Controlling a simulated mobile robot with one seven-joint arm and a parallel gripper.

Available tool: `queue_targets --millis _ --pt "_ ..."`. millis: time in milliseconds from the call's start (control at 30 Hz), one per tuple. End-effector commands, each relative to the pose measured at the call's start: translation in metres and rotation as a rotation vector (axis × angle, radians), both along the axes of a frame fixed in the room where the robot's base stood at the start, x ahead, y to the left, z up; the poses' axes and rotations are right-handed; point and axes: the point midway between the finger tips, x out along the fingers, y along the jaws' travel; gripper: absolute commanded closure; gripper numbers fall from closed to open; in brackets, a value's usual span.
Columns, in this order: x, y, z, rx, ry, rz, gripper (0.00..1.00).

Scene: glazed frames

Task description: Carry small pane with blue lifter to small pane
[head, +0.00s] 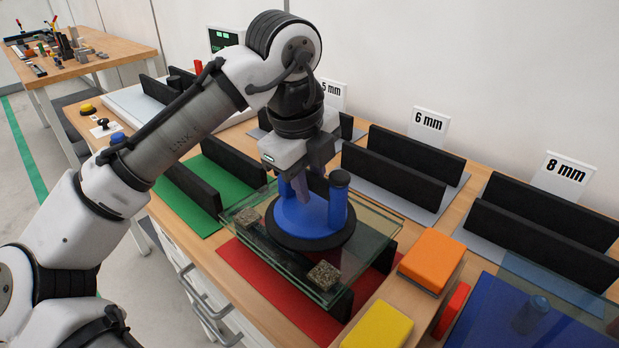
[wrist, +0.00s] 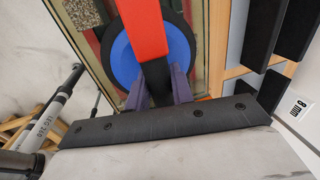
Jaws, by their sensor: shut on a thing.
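My gripper (head: 303,190) is shut on the blue lifter (head: 300,214), a round blue body with a blue post and a black rim. The lifter sits upright on a clear glass pane (head: 374,232), with its black rim against the glass. Cork-like blocks (head: 324,275) lie near the pane's corners. The pane is flat over the red mat (head: 262,283) and its black rails; I cannot tell whether it touches them. In the wrist view the purple fingers (wrist: 159,88) are at the blue disc (wrist: 176,50), and a red-orange bar crosses it. Another glass pane (head: 560,285) is over the blue mat at right.
Black rails stand on a green mat (head: 205,215) at left and on grey mats under the 6 mm sign (head: 429,124) and 8 mm sign (head: 566,174). An orange block (head: 432,257), a yellow block (head: 377,326) and a red block (head: 452,310) lie right of the pane.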

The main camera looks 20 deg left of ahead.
Motion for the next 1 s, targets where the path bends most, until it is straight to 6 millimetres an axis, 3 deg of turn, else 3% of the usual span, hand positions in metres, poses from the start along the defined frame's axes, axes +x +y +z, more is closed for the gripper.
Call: queue_targets --millis 133,167,333,667,867,1000 --pt "0.0 0.0 0.002 0.0 -0.003 0.0 1.0" --pt "0.0 0.0 0.002 0.0 -0.003 0.0 0.74" --pt "0.0 0.0 0.001 0.0 -0.002 0.0 0.52" --pt "-0.001 0.0 0.001 0.0 0.004 0.0 0.52" --pt "-0.005 0.002 0.029 0.0 -0.001 -0.001 0.52" --pt "-0.011 0.005 0.063 0.002 -0.001 0.003 0.52"
